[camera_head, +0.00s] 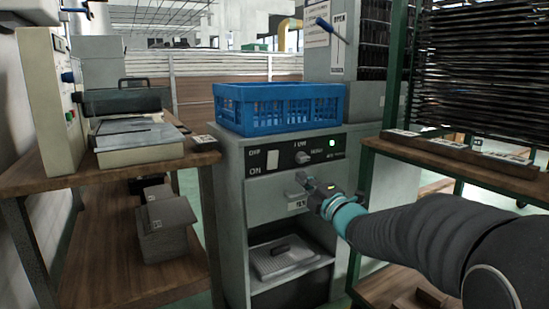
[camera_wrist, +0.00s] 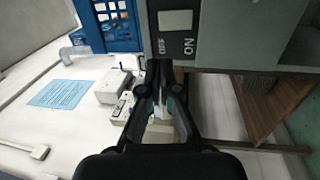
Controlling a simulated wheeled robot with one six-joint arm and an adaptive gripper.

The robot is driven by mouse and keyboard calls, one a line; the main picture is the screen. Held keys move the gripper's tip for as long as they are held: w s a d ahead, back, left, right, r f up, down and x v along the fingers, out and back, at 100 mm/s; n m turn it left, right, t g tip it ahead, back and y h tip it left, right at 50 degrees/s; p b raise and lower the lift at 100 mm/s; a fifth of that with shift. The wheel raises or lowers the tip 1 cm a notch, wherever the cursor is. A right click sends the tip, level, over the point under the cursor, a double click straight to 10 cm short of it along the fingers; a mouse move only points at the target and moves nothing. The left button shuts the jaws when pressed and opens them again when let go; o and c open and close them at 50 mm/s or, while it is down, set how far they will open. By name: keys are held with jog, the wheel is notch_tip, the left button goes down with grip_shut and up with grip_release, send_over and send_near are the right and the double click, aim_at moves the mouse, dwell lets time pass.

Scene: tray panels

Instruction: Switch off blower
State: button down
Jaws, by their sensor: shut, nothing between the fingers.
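The blower's control panel (camera_head: 320,150) is a dark strip across the grey cabinet, with a lit green lamp (camera_head: 332,142) at its right. A pale rocker switch (camera_head: 272,160) sits at its left, beside the words OFF above and ON below. The switch also shows in the wrist view (camera_wrist: 175,20), at the top and turned sideways. I cannot tell which way it is tipped. My gripper (camera_head: 304,181) is shut and empty, in front of the cabinet, lower than the switch and to its right. In the wrist view, its fingers (camera_wrist: 160,75) point toward the panel, below the switch.
A blue crate (camera_head: 280,108) sits on top of the cabinet. A dark knob (camera_head: 302,157) is on the panel, right of the switch. A wooden bench (camera_head: 110,170) stands at left and a green-framed rack (camera_head: 398,65) at right. A tray (camera_head: 285,262) lies in the lower opening.

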aim_at(271, 152)
jog(key=shift+s+a+n, duration=0.15)
jog(key=shift+a+n, duration=0.15)
jog(key=shift+a, duration=0.05)
jog(key=p+x, duration=0.1)
jog(key=x, duration=1.3)
jog(key=shift+r+p, duration=0.1)
jog(key=shift+p, duration=0.3)
